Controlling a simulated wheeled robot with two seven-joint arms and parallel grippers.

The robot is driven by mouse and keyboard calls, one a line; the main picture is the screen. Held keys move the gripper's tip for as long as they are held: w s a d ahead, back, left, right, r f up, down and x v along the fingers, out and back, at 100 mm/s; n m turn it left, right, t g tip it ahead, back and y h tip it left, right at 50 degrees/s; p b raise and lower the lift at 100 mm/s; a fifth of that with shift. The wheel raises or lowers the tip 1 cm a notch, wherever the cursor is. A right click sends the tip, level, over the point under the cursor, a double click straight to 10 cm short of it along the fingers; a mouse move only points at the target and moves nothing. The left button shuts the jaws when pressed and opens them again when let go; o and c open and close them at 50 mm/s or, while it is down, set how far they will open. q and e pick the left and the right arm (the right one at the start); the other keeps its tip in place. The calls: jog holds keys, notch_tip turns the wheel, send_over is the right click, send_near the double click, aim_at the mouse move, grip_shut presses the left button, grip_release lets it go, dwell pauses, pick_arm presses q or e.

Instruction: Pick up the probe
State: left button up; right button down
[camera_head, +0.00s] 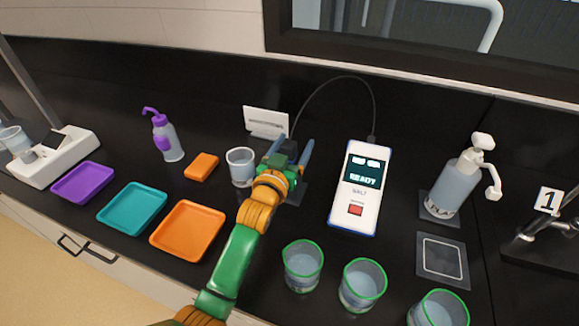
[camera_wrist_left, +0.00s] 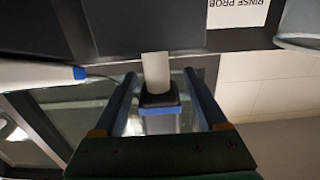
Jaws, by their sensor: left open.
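The probe (camera_wrist_left: 156,70) shows in the left wrist view as a pale cylinder with a dark collar, between my left gripper's two blue fingers. In the head view my gripper and wrist hide most or all of it. My left gripper (camera_head: 292,150) is open, its fingers on either side of the probe; I cannot tell whether they touch it. It also shows in the left wrist view (camera_wrist_left: 160,78). The white salt meter (camera_head: 357,190), reading READY, stands right of the gripper, and a dark cable (camera_head: 340,80) arches from its top towards the gripper. My right gripper is not in view.
A beaker (camera_head: 240,166) stands close left of the gripper, with a white sign (camera_head: 265,122) behind. Green-rimmed beakers (camera_head: 303,266) line the front. A pump bottle (camera_head: 452,187) stands right. Orange (camera_head: 188,230), teal (camera_head: 131,208) and purple (camera_head: 83,183) trays lie left.

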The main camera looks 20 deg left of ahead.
pick_arm(q)
jog(key=shift+s+r, duration=0.1)
jog(key=shift+s, duration=0.1)
jog(key=c, duration=0.6)
grip_shut()
